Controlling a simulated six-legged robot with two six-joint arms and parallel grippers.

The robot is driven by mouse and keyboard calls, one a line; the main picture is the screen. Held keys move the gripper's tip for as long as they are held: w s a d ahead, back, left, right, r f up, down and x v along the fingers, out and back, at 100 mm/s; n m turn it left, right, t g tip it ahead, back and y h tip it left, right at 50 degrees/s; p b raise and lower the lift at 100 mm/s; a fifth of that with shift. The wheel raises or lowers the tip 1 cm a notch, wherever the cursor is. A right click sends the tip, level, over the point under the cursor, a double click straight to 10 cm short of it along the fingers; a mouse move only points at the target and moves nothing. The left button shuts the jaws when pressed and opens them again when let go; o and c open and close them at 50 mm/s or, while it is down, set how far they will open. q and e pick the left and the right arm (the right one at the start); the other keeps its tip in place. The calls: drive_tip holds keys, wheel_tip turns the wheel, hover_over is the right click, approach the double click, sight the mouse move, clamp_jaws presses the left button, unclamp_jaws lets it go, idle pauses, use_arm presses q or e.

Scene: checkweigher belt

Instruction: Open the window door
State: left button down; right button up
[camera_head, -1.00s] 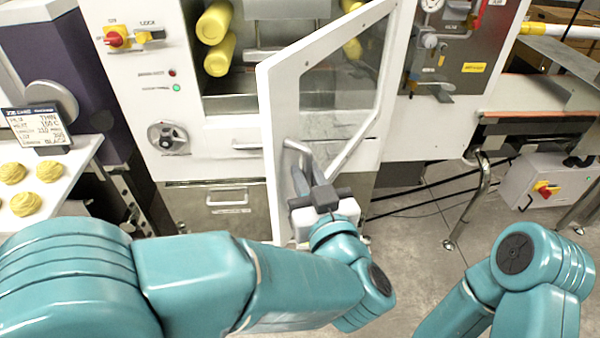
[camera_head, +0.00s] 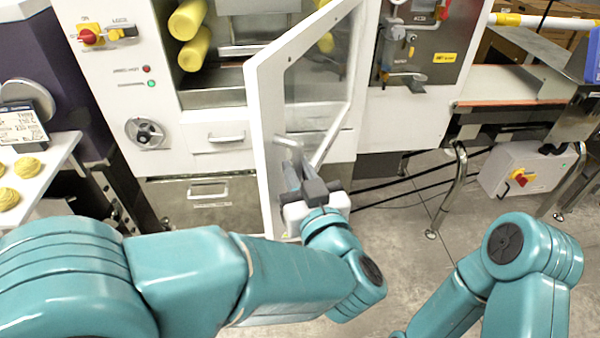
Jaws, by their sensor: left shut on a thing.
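The window door (camera_head: 268,132), a white frame around a clear pane, stands swung open from the white machine (camera_head: 105,80), its hinge side to the right. A grey bar handle (camera_head: 287,150) sits on its lower left part. My left gripper (camera_head: 291,172) is shut on this handle; its fingertips are partly hidden by the door frame and its own body. Behind the door, the machine's opening shows yellow rolls (camera_head: 190,50). My right arm shows at the lower right, but its gripper is out of view.
A drawer (camera_head: 218,138) and a lower steel panel (camera_head: 190,200) are under the opening. A tray of yellow pastries (camera_head: 50,165) is at the left. A conveyor (camera_head: 510,88) and a grey switch box (camera_head: 525,172) stand at the right. The floor (camera_head: 405,240) between is clear.

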use_arm(q)
drive_tip(key=shift+w+d+r, duration=0.1)
drive_tip(key=shift+r, duration=0.1)
drive_tip(key=c, duration=1.4)
unclamp_jaws()
drive_tip(key=shift+c, duration=0.2)
drive_tip(key=o, duration=0.3)
drive_tip(key=shift+w, duration=0.15)
drive_tip(key=shift+w+d+f, duration=0.15)
drive_tip(key=shift+w+f, duration=0.1)
drive_tip(key=shift+s+r, duration=0.15)
drive_tip(key=shift+s, duration=0.7)
drive_tip(key=b+v, duration=0.1)
drive_tip(key=v, duration=0.5)
drive_tip(key=shift+d, duration=0.15)
use_arm(e)
drive_tip(key=shift+w+a+f, duration=0.1)
drive_tip(key=shift+w+f, duration=0.2)
drive_tip(key=shift+f, duration=0.45)
